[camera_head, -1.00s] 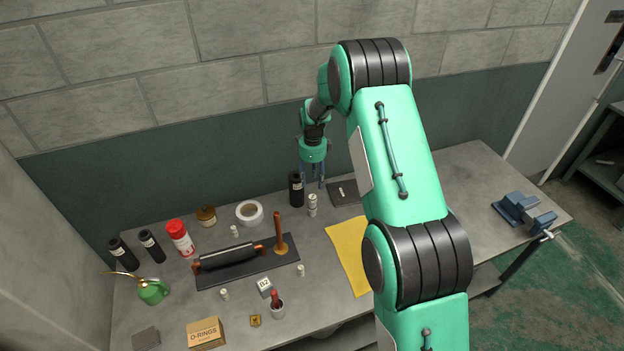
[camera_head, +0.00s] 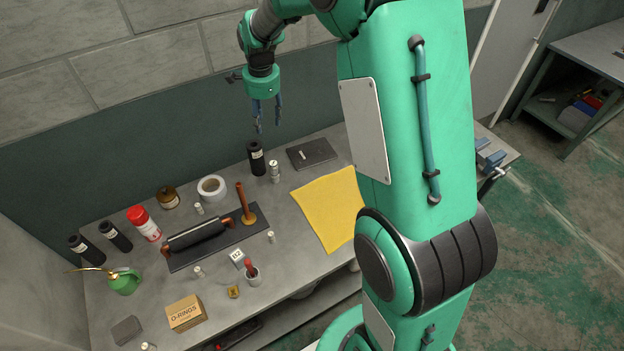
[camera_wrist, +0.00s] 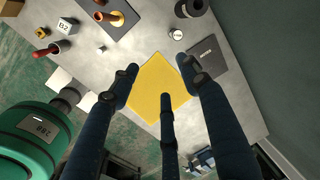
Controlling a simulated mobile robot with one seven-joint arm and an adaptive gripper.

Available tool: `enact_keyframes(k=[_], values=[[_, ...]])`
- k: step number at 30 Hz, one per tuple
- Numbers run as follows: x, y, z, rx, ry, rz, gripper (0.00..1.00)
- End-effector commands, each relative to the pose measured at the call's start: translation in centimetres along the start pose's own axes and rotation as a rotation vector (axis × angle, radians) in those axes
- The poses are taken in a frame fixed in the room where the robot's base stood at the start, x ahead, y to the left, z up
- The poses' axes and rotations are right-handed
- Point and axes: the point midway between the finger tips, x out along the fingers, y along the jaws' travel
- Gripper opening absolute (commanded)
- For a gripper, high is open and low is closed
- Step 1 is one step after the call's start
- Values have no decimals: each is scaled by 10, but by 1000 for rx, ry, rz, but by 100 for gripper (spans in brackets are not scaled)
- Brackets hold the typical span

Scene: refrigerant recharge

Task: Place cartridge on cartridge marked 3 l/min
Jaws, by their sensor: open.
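My gripper (camera_head: 267,124) is open and empty, fingers pointing down, above the back of the bench. In the wrist view its dark fingers (camera_wrist: 159,82) are spread over the yellow cloth. A tall black labelled cartridge (camera_head: 256,159) stands upright below it, with a slim silver cartridge (camera_head: 275,172) just to its right. Two more black cartridges (camera_head: 86,250) (camera_head: 116,236) lean or stand at the far left. Several short pale cylinders, one (camera_head: 271,236) right of the mat, stand about. No label is readable as 3 l/min.
A dark mat (camera_head: 236,237) holds a black roller (camera_head: 195,236) and an upright brown-handled tool (camera_head: 242,200). The yellow cloth (camera_head: 329,208) and a dark plate (camera_head: 312,152) lie to the right. A tape roll (camera_head: 212,187), red-capped can (camera_head: 143,223), oil can (camera_head: 124,281) and O-rings box (camera_head: 186,313) crowd the left.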

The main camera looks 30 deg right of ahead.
Motion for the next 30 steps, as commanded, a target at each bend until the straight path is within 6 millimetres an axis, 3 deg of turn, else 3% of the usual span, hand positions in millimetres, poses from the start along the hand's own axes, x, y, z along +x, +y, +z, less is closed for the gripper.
enact_keyframes(k=[3, 12, 21, 30], values=[[-36, 20, 8, -100, 4, -27, 46], [-110, 76, 27, -358, 24, -86, 46], [-167, 142, 45, -615, 57, -141, 46], [-205, 213, 61, -872, 103, -191, 46]])
